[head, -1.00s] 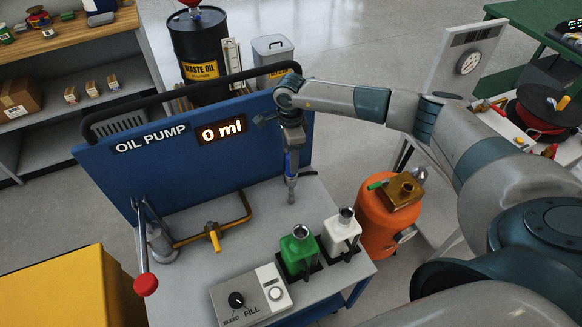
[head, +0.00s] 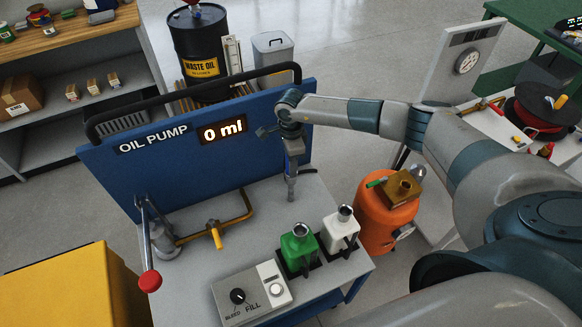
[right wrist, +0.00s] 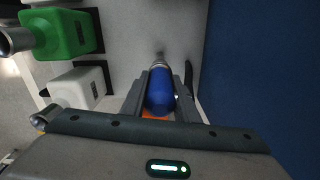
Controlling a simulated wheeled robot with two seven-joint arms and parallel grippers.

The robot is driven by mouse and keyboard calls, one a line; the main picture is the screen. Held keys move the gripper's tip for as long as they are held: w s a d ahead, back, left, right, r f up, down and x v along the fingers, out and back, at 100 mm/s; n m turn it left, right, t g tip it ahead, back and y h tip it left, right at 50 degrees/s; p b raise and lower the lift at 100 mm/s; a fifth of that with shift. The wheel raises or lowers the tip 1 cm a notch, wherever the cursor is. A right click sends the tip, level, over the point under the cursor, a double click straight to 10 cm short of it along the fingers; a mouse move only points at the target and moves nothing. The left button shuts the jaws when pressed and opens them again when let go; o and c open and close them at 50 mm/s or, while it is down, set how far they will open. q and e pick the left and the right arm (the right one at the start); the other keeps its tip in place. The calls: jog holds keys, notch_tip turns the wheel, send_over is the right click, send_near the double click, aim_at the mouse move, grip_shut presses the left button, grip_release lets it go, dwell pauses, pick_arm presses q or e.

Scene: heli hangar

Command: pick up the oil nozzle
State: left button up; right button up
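The oil nozzle has a blue body and a metal spout pointing down. In the head view it (head: 292,165) hangs upright above the right rear of the pump's grey top, near the blue panel. My right gripper (head: 290,150) comes down on it from above. In the right wrist view the nozzle's blue body (right wrist: 160,92) lies between the two fingers of my right gripper (right wrist: 161,88), which sit close against both sides. I cannot tell whether the spout tip touches the grey top. My left gripper is not in view.
A green bottle (head: 299,246) and a white bottle (head: 341,229) stand in front of the nozzle. The blue panel (head: 110,185) rises behind it. A control box (head: 240,302), a red-knobbed lever (head: 150,281) and a brass pipe (head: 240,215) are nearby. An orange tank (head: 375,232) stands right.

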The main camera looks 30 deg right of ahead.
grip_shut()
jog(key=shift+r, duration=0.1)
